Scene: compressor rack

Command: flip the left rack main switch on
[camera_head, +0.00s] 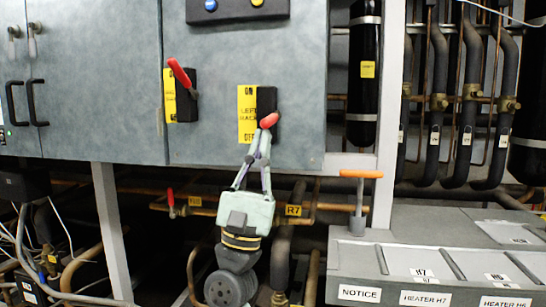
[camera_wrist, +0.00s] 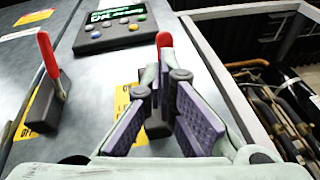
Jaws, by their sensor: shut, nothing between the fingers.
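The left rack main switch (camera_head: 266,101) is a black block on the grey cabinet, beside a yellow label (camera_head: 247,115) reading ON at the top, LEFT RACK and OFF at the bottom. Its red handle (camera_head: 269,120) sits low, near the OFF end. My gripper (camera_head: 264,137) is just below the handle, its fingertips shut together and empty. In the wrist view the red tip (camera_wrist: 164,40) shows just beyond my fingertips (camera_wrist: 166,68), which partly hide the switch. I cannot tell whether they touch the handle.
A second switch (camera_head: 186,97) with a red handle raised toward ON stands to the left; it also shows in the wrist view (camera_wrist: 46,103). A control panel (camera_head: 237,8) is above. Pipes run below the cabinet. A grey box with an orange T-handle (camera_head: 361,174) stands at right.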

